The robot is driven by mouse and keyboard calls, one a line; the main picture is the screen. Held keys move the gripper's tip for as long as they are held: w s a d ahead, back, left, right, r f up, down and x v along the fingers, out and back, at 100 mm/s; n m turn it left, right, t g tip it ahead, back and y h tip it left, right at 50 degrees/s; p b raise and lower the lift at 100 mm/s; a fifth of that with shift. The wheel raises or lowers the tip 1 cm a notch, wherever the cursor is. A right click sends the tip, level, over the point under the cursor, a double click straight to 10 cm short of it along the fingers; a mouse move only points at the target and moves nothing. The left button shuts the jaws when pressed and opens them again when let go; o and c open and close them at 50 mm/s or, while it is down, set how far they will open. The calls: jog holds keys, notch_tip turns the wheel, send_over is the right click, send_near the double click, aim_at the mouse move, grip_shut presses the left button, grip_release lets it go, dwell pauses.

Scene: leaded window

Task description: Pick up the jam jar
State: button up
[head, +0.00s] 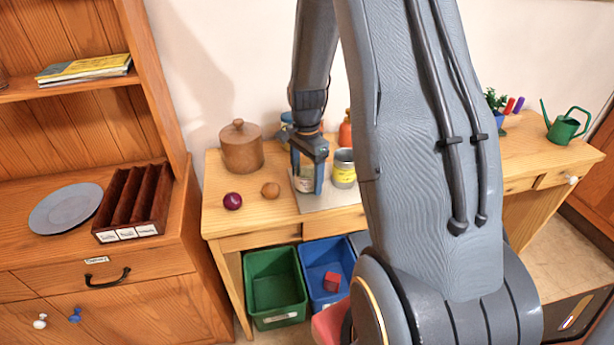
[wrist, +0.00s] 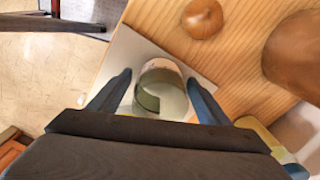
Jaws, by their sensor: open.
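A clear jar (head: 306,184) with a pale label stands on a light board (head: 328,203) at the front of the wooden table. In the wrist view the same jar (wrist: 165,98) is seen from above with an open round rim, and its contents are unclear. My gripper (head: 308,178) points down over it, with one blue finger on each side. In the wrist view my gripper (wrist: 160,80) is open, and a small gap shows beside the jar. Whether either finger touches it is hard to tell.
A yellow-labelled can (head: 343,170) stands close to the right of my gripper. An orange-red bottle (head: 346,132) is behind. A brown lidded pot (head: 241,148), a brown onion-like ball (head: 270,190) and a purple ball (head: 233,201) are to the left. My arm hides the table's middle.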

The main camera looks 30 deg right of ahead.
jog(key=shift+c, duration=0.3)
jog(key=c, duration=1.2)
notch_tip(320, 180, up, 10)
jog(key=b, duration=0.2)
jog(key=shift+b, duration=0.4)
